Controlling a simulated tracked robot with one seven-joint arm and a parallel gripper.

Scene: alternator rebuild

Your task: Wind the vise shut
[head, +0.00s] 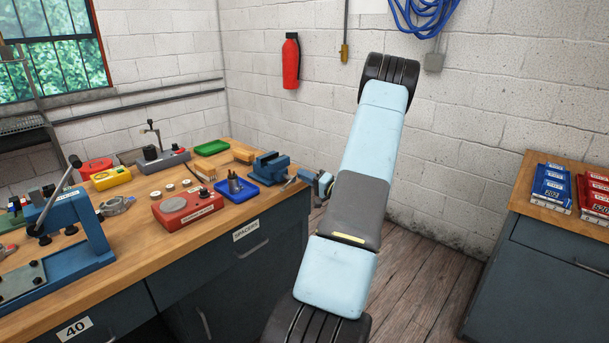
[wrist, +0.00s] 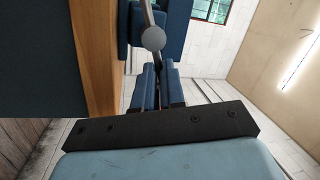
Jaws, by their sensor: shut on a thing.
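The blue vise (head: 270,165) is mounted at the right end of the wooden workbench, by its edge. My gripper (head: 324,186) is just right of it, partly hidden behind my arm. In the wrist view, the vise (wrist: 172,30) is a dark blue body at the bench edge, with a grey handle bar ending in a ball (wrist: 153,38). My gripper's blue fingers (wrist: 157,76) are close together around the lower part of this bar. The exact contact is small and dark. I cannot tell how wide the gap between the vise jaws is.
The workbench (head: 130,236) holds a blue tray (head: 237,188), a red box (head: 188,208), a green tray (head: 212,148) and a blue press (head: 68,235) at left. A second bench (head: 560,225) with blue and red boxes stands at right. Wooden floor lies between the benches.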

